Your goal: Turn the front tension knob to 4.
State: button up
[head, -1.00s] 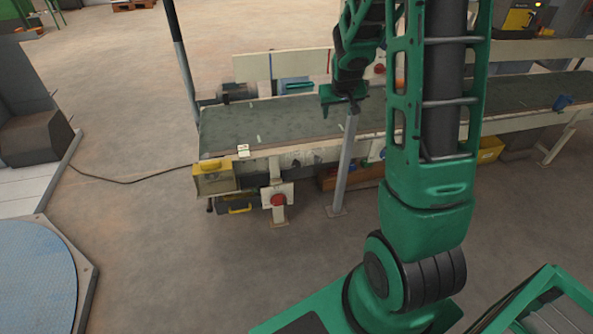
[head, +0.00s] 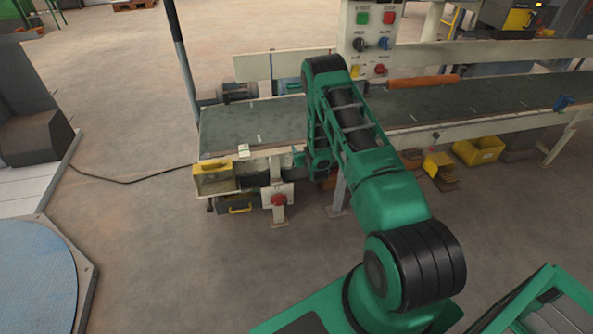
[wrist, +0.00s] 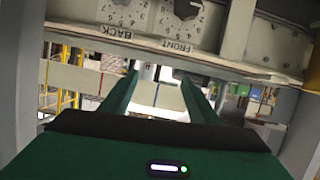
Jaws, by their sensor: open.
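In the wrist view, the front tension knob (wrist: 187,8) is a dark knob on a numbered pale dial at the top edge, above the label FRONT. Its upper part is cut off and I cannot read its setting. In the head view my arm bends down at the conveyor's near side, and both dials are hidden or too small to make out.
The conveyor belt (head: 250,125) runs across the head view. A control panel (head: 368,30) with buttons and knobs stands behind it. A red button (head: 278,199), a yellow box (head: 213,178) and a grey leg are near my arm.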

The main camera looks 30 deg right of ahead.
jog(key=s+a+f+t, duration=0.4)
jog(key=s+f, duration=0.4)
jog(key=f, duration=0.6)
jog(key=x, duration=1)
jog(key=shift+d+m+h, duration=0.2)
jog(key=shift+m+h, duration=0.1)
jog(key=shift+h, duration=0.1)
jog(key=shift+w+r, duration=0.1)
jog(key=shift+w, duration=0.05)
jog(key=shift+c, duration=0.5)
jog(key=c, duration=0.9)
